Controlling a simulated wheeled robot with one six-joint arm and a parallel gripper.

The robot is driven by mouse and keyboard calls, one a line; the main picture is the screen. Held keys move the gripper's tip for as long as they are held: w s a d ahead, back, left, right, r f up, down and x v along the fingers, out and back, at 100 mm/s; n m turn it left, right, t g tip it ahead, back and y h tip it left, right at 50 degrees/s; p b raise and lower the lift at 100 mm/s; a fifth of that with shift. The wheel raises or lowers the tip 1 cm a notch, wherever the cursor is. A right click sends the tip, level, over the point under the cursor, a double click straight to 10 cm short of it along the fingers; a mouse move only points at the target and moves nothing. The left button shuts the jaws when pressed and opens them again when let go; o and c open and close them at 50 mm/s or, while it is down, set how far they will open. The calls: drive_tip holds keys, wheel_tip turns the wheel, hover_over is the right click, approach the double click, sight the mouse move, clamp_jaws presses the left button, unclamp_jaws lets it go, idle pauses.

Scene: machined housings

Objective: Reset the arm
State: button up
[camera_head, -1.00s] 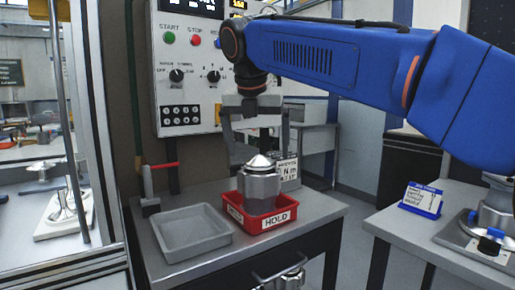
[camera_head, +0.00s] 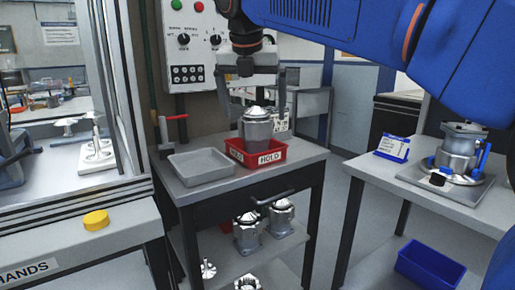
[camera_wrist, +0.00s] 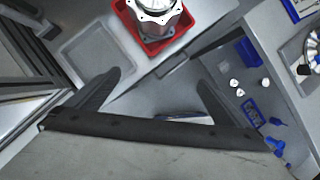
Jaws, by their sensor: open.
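My gripper (camera_head: 258,103) hangs over the small bench under the blue arm, fingers apart, with nothing between them. In the wrist view the open fingers (camera_wrist: 160,77) show dark, with empty space between. A metal housing with a shiny domed top (camera_head: 257,128) stands upright in a red bin labelled HOLD (camera_head: 270,158). In the head view the fingers show around and above its top. In the wrist view the housing (camera_wrist: 155,18) lies beyond the fingertips, apart from them.
An empty grey tray (camera_head: 200,168) sits left of the red bin. A control panel (camera_head: 187,50) stands behind. Housings (camera_head: 248,232) stand on the lower shelf. The right table carries a blue-framed card (camera_head: 393,148) and another housing (camera_head: 459,150); a blue bin (camera_head: 430,268) is below.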

drive_tip(key=s+d+f+m, duration=0.5)
drive_tip(key=d+f+m, duration=0.25)
drive_tip(key=d, duration=0.25)
drive_tip(key=s+d+f+m, duration=0.65)
drive_tip(key=d+m, duration=0.25)
drive_tip(key=d, duration=0.2)
drive_tip(key=s+d+f+m, duration=0.4)
drive_tip(key=s+f+m, duration=0.3)
drive_tip(key=f, duration=0.3)
drive_tip(key=s+d+f+m, duration=0.5)
drive_tip(key=s+f+m, duration=0.3)
drive_tip(key=f+m, duration=0.2)
drive_tip(key=shift+f+y, duration=0.4)
drive_tip(key=shift+f, duration=0.2)
drive_tip(key=shift+c, duration=0.6)
